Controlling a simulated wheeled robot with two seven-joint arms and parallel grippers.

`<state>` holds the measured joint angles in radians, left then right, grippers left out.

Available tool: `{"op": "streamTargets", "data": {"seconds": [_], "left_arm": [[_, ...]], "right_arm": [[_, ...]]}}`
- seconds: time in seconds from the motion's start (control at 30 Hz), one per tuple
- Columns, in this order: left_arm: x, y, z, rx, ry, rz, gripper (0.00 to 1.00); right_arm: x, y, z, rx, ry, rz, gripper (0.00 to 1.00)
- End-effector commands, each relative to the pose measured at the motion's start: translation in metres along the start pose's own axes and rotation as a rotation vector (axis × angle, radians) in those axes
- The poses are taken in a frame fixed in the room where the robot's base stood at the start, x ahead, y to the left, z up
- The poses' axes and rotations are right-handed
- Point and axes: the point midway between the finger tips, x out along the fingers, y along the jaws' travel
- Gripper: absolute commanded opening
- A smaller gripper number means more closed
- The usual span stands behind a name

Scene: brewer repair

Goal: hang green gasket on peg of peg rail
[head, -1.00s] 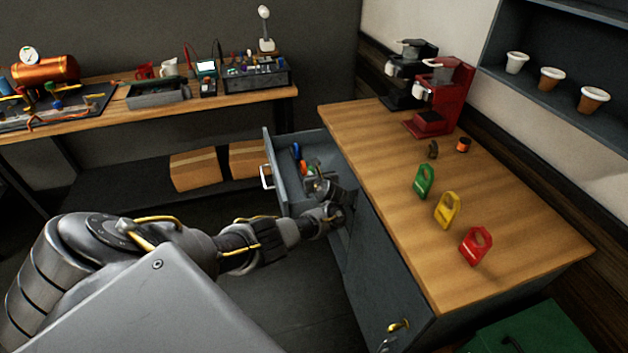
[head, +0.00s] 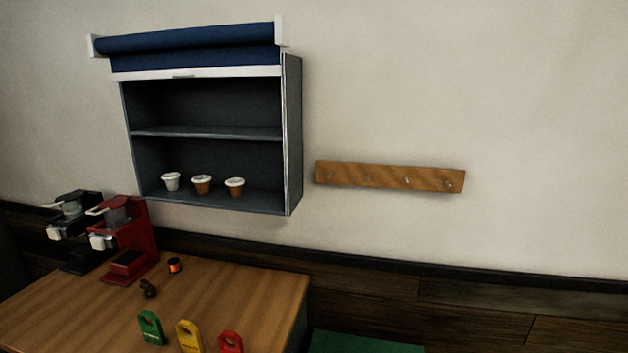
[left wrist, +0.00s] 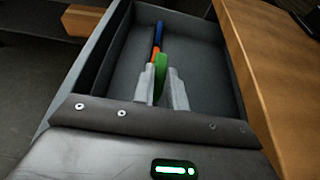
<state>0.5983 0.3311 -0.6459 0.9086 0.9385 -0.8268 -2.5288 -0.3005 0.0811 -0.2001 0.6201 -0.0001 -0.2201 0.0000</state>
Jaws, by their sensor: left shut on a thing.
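My left gripper (left wrist: 161,88) shows in the left wrist view, inside the open grey drawer (left wrist: 205,45). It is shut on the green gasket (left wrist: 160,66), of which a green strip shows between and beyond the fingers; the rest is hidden. The wooden peg rail (head: 390,168) is on the wall in the head view, right of the wall cabinet. It carries several small pegs in a row, such as the middle-right peg (head: 407,181), and nothing hangs on them. Neither gripper shows in the head view now.
A blue thing (left wrist: 158,32) and an orange thing (left wrist: 154,53) lie in the drawer beside the gasket. The wooden counter (head: 235,305) holds a red brewer (head: 122,245) and green, yellow and red tags. A wall cabinet (head: 293,135) stands left of the rail. The wall around the rail is clear.

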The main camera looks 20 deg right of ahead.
Motion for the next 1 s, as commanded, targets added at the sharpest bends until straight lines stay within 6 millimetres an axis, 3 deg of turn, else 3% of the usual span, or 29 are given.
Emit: {"op": "streamTargets", "data": {"seconds": [0.27,0.47,0.7,0.83,1.0], "left_arm": [[-0.001,-0.002,0.002,0.001,-0.001,-0.004,0.0],[-0.02,-0.035,0.031,0.028,-0.005,-0.075,0.0],[-0.08,-0.101,0.075,0.104,-0.005,-0.252,0.0],[-0.127,-0.126,0.06,0.157,-0.003,-0.38,0.0],[-0.191,-0.138,0.059,0.221,-0.004,-0.533,0.0]], "right_arm": [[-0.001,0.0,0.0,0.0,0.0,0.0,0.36],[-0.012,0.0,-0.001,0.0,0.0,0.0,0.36],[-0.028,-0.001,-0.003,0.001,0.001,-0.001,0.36],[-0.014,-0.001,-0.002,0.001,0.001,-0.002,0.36],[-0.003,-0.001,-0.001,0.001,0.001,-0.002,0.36]]}}
